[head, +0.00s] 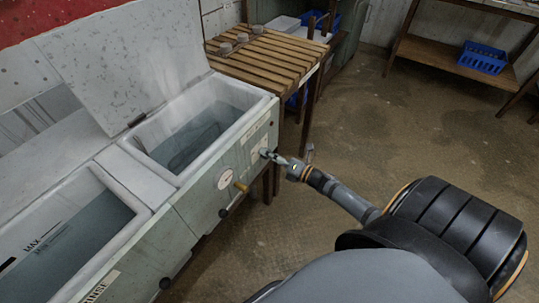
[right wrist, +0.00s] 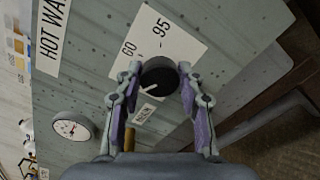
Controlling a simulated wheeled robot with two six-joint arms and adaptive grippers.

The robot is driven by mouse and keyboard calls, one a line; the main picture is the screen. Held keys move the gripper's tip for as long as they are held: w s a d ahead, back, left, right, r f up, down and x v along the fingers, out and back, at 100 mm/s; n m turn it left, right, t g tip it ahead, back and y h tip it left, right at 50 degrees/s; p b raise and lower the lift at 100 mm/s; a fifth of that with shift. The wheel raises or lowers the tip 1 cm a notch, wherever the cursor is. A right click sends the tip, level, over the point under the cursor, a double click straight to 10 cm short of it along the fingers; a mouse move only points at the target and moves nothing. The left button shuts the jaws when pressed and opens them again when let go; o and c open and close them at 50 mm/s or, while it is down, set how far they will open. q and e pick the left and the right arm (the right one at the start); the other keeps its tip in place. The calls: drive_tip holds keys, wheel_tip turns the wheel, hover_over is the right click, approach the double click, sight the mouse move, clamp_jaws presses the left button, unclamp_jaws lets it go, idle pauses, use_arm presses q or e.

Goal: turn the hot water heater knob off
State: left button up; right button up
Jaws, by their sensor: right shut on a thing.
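The heater knob (right wrist: 158,76) is round and black, with a white pointer line, in the right wrist view. It sits on a white dial label marked 60 and 95, beside a "HOT WA..." label (right wrist: 50,35). My right gripper (right wrist: 160,80) has its two fingers on either side of the knob, shut on it. In the head view the right gripper (head: 278,157) meets the front panel near its right end, and the knob (head: 264,152) is mostly hidden there. My left gripper is not in view.
A round gauge (head: 225,177) and a brass tap (head: 241,187) sit left of the knob on the panel. The water basin (head: 262,103) has its lid raised. A slatted wooden table (head: 265,55) stands behind. Floor to the right is clear.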

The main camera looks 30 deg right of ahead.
drive_tip(key=shift+f, duration=0.1)
drive_tip(key=o, duration=0.9)
drive_tip(key=shift+c, duration=0.2)
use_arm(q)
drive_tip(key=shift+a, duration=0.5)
use_arm(e)
drive_tip(key=o, duration=0.3)
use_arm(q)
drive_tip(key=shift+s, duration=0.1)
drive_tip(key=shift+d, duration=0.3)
use_arm(e)
drive_tip(key=v, duration=1.2)
